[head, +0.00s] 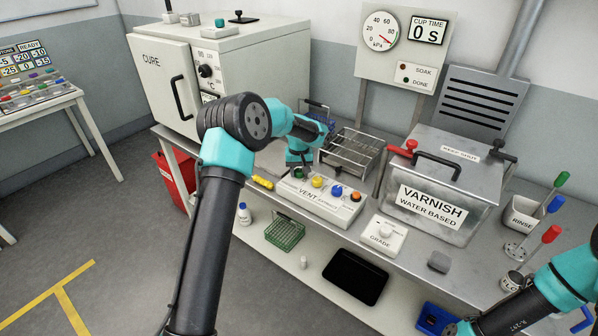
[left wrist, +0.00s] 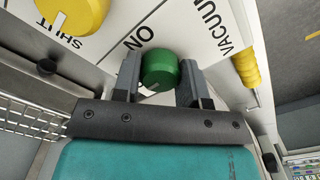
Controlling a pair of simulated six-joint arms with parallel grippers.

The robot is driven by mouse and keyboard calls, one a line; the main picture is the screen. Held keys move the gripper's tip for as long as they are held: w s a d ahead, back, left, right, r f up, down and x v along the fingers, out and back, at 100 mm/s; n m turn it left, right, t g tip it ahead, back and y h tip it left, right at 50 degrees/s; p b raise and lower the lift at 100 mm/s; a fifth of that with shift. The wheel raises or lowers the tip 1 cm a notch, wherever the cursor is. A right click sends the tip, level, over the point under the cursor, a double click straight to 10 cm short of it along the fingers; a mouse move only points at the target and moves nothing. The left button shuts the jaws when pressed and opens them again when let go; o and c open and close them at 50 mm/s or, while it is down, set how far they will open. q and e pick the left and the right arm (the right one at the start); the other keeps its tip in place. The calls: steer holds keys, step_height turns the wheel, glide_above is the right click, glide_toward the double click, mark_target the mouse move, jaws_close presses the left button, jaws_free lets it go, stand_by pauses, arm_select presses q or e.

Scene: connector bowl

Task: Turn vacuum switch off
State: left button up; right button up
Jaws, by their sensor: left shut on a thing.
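The vacuum switch is a round green knob (left wrist: 160,68) on a white panel, beside the printed words VACUUM and ON in the left wrist view. My left gripper (left wrist: 159,76) has one finger on each side of it and is shut on it. A small white mark shows at the knob's lower-left edge, partly hidden. In the head view my left gripper (head: 299,173) reaches down at the left end of the white control panel (head: 313,208), and the green knob is mostly hidden there. My right arm enters at the lower right, with its gripper out of view.
Yellow (head: 317,181), blue (head: 337,190) and orange (head: 355,196) knobs stand along the same panel. A yellow handle (head: 263,183) lies by its left end. A wire rack (head: 352,153) stands behind, and the varnish tank (head: 440,190) is to the right.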

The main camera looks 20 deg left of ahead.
mark_target(299, 170)
arm_select(q)
steer(key=o, duration=0.9)
step_height(299, 170, up, 18)
steer(key=shift+f, duration=0.25)
stand_by(0.6)
